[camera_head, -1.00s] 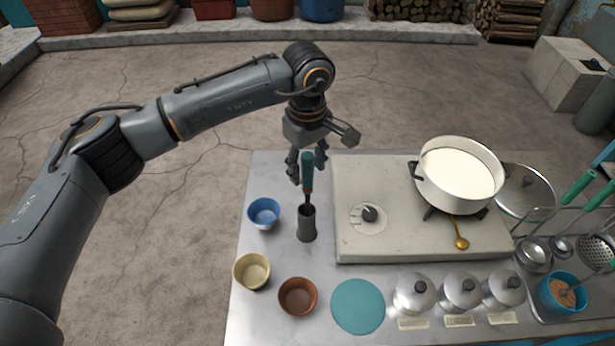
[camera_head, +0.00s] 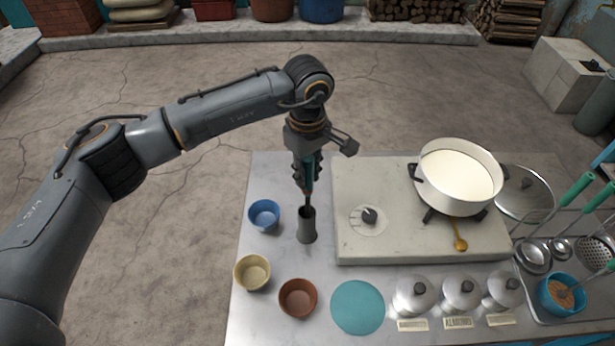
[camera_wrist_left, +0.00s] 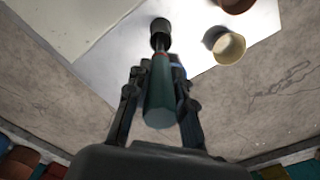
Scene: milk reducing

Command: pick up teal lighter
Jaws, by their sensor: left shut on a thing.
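The teal lighter (camera_head: 309,184) stands upright with its dark lower end in a grey cylindrical holder (camera_head: 307,226) on the metal table. My left gripper (camera_head: 306,184) is shut on the lighter's teal handle from above. In the left wrist view the teal handle (camera_wrist_left: 160,97) lies between the two fingers of my left gripper (camera_wrist_left: 156,80), and the holder (camera_wrist_left: 160,36) is beyond it. Much of the handle is hidden by the fingers in the head view. My right gripper is not in view.
The stove (camera_head: 385,245) with a white pot (camera_head: 430,192) stands right of the holder. A blue bowl (camera_head: 264,214), a cream bowl (camera_head: 251,272) and a brown bowl (camera_head: 298,298) are close by. A teal disc (camera_head: 358,307) and lidded metal jars (camera_head: 413,296) line the front.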

